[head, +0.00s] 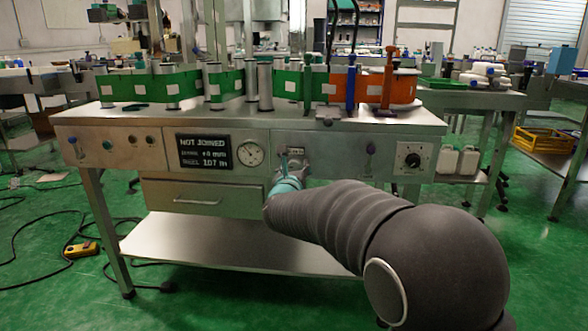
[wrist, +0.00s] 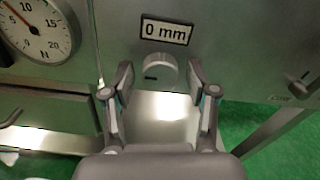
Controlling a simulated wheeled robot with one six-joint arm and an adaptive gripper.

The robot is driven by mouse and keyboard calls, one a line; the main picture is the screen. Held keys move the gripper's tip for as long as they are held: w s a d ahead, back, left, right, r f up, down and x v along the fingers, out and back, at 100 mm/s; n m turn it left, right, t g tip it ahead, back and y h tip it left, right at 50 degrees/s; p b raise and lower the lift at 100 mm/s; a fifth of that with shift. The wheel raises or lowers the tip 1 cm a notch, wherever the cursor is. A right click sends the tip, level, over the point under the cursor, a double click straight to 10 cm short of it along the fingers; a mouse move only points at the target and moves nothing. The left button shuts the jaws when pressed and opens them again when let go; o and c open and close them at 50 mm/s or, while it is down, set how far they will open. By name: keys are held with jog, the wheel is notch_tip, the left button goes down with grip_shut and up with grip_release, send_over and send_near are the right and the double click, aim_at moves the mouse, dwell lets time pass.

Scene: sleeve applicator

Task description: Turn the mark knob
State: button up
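A round light-grey knob (wrist: 160,70) sits on the metal front panel, just below a small plate reading "0 mm" (wrist: 166,32). It has a short dark mark at its lower left. My gripper (wrist: 160,83) is open, with one finger to the left of the knob and one to the right. Gaps show between the fingers and the knob, and nothing is held. In the head view my gripper (head: 292,167) is at the middle of the panel below the small plate (head: 292,152), and it largely hides the knob.
Left of the knob are a pressure-style gauge (head: 251,153) and a display (head: 204,151) reading "NOT JOINED". A drawer (head: 200,198) lies below. A lever (head: 370,150) and a black dial (head: 412,160) are to the right. The panel around the knob is clear.

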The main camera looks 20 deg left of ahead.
jog(key=c, duration=0.8)
jog(key=shift+n, duration=0.3)
